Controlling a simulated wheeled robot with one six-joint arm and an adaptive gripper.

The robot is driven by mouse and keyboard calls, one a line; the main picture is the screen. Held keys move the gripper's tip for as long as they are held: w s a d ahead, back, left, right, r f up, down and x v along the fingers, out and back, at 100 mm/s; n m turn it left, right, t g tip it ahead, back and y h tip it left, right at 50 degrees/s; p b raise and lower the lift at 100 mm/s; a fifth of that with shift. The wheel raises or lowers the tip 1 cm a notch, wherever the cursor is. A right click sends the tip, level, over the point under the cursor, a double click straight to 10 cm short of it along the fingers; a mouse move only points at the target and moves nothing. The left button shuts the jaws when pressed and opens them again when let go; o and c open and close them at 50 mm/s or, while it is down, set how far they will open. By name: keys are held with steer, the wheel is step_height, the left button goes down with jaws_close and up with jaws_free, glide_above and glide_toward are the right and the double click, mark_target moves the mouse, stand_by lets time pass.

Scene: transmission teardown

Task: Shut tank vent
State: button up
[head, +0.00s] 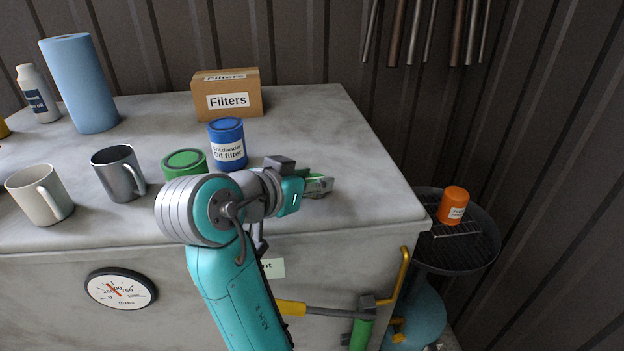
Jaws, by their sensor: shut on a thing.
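The grey tank (330,240) has a label (273,268) on its front, partly hidden by my arm, with only "nt" readable. Below the label, a dark bar with a yellow grip (291,308) runs right to a dark-topped green fitting (362,334). My arm covers the bar's left end, and I cannot tell whether the vent is open or shut. My gripper (320,185) is over the right part of the tank's top, right of the blue oil filter can (228,145). It is shut on a small green thing, mostly hidden by the fingers.
A green tin (185,160), dark mug (118,173), white mug (40,194), Filters box (227,97) and blue roll (80,84) stand on top. A round gauge (121,289) is on the front. An orange can (453,205) sits on a round stand at right.

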steer(key=shift+m+g+h, duration=0.3)
steer(key=shift+m, duration=0.1)
steer(key=o, duration=1.1)
steer(key=shift+w, duration=0.1)
steer(key=v, duration=1.2)
